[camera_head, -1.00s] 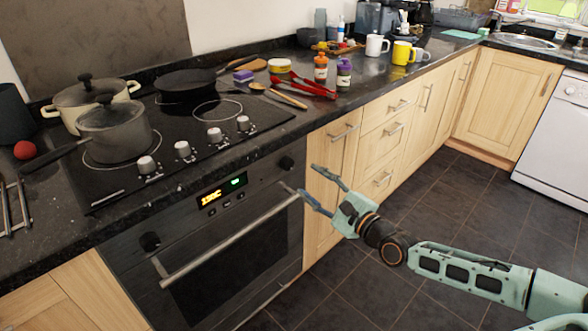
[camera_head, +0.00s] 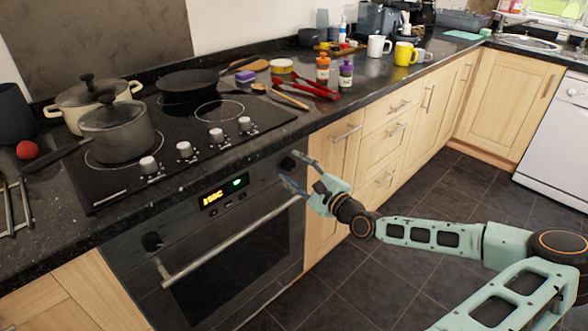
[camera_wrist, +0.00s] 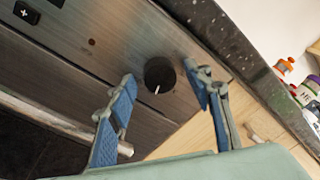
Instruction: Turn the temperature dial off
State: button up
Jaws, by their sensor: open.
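The oven front has two dark round dials, one at its left (camera_head: 152,242) and one at its right (camera_head: 287,163). In the wrist view the right dial (camera_wrist: 159,75) is black with a white mark pointing toward the bottom of the picture. My gripper (camera_head: 287,168) is open and empty, its fingers pointing at the right dial. In the wrist view my gripper (camera_wrist: 165,85) has its two blue-padded fingers apart, one on each side of the dial as seen, and I cannot tell that either touches it. The display (camera_head: 224,192) is lit in yellow and green.
The oven handle (camera_head: 230,243) runs below the dials, close under my gripper. The dark countertop edge (camera_head: 215,172) overhangs above. The hob (camera_head: 200,122) carries several knobs, a grey pot (camera_head: 118,130) and a pan (camera_head: 187,84). The floor to the right is clear.

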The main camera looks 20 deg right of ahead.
jog(key=shift+c, duration=0.7)
jog(key=c, duration=1)
jog(key=shift+f+n, duration=0.1)
jog(key=shift+n, duration=0.2)
